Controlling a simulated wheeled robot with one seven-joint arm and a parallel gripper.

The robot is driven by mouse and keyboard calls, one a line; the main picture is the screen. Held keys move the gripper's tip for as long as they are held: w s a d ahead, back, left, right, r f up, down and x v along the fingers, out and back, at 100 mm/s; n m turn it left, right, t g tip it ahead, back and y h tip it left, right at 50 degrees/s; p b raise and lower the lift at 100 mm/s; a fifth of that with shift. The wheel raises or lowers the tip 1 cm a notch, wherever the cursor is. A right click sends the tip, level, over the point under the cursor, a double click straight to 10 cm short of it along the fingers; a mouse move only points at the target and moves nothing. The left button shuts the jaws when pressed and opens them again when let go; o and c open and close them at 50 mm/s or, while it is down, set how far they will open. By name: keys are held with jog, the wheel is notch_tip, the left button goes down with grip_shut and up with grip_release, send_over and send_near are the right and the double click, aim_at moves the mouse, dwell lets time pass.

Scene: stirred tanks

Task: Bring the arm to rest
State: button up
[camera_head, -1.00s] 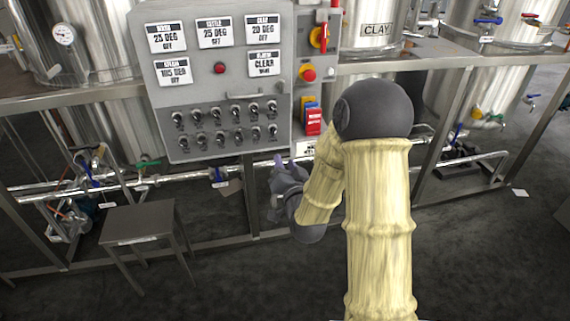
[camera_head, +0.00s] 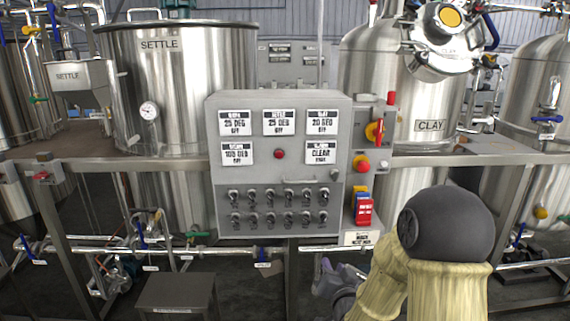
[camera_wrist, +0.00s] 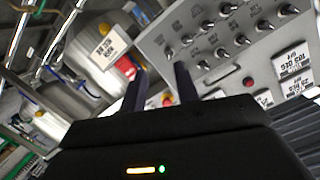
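My arm, in a cream sleeve with a dark grey joint, is folded at the lower right of the head view. My gripper (camera_head: 324,268) is at its end, small and partly hidden by my arm, in front of the pipe below the control panel (camera_head: 279,180). In the wrist view, the two dark fingers of my gripper (camera_wrist: 160,68) stand apart with nothing seen between them. The tilted control panel (camera_wrist: 205,20) shows beyond them.
The settle tank (camera_head: 195,80) stands at the left and the clay tank (camera_head: 375,75) at the right, on a steel frame. A small dark table (camera_head: 175,291) stands at the lower left. A pipe (camera_head: 220,252) runs below the panel.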

jog(key=s+d+f+n+g, duration=0.1)
jog(key=s+f+n+g, duration=0.1)
jog(key=s+g, duration=0.7)
jog(key=s+f+n+g, duration=0.2)
jog(key=s+n+g, duration=0.15)
jog(key=s, duration=0.85)
notch_tip(320, 180, up, 23)
jog(key=g+p, duration=0.1)
jog(key=p, duration=2.2)
jog(key=shift+s+m+h+p, duration=0.3)
jog(key=shift+s+m, duration=0.05)
jog(key=shift+s, duration=0.1)
